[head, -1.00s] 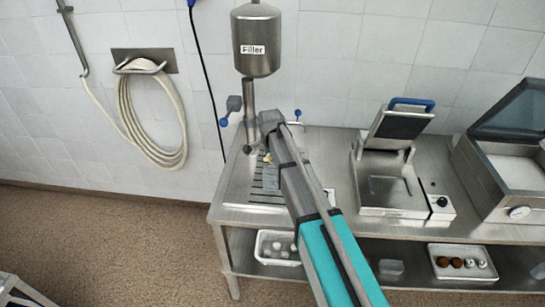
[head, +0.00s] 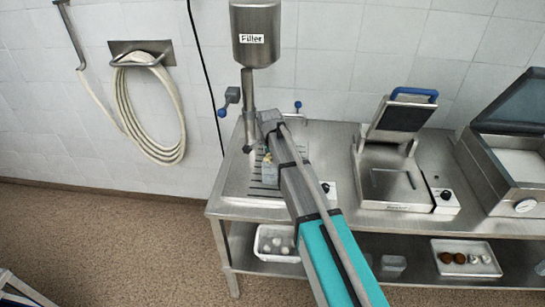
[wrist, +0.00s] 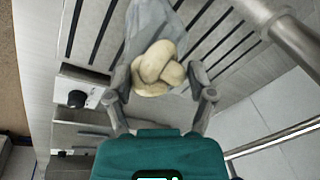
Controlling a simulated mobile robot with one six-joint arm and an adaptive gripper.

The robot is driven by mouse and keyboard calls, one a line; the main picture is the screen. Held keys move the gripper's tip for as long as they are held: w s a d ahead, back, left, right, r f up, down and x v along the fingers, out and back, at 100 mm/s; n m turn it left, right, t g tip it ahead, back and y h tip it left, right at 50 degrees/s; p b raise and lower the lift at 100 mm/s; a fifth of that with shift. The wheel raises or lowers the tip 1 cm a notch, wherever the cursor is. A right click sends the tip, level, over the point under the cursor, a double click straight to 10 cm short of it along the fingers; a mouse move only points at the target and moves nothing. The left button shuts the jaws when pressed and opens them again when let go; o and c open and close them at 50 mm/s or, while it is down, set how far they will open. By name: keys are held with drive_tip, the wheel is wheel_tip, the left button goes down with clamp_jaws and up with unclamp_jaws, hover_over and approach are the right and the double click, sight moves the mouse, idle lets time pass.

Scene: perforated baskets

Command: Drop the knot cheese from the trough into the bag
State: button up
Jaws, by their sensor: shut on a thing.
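The knot cheese (wrist: 158,68), a pale cream twist, sits between the two fingers of my gripper (wrist: 160,74) in the wrist view, and the gripper is shut on it. The bag (wrist: 153,22), clear and bluish, shows directly behind the cheese, over the slotted grate. In the head view the bag (head: 270,174) stands on the grate under the filler, partly hidden by my arm, with a small yellowish spot at its top. I cannot tell whether the cheese touches the bag. A white trough (head: 262,252) with several pale balls stands on the lower shelf.
The steel filler (head: 256,35) with its spout pipe (head: 249,100) rises close beside my arm. A sealing press (head: 392,185) and a lidded machine (head: 510,165) stand to the right. A tray (head: 467,270) of round items sits on the lower shelf.

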idle(0.4)
drive_tip(key=o, duration=1.1)
drive_tip(key=shift+c, duration=0.2)
drive_tip(key=shift+r, duration=0.15)
drive_tip(key=shift+r+p, duration=3.85)
drive_tip(key=shift+p, duration=0.2)
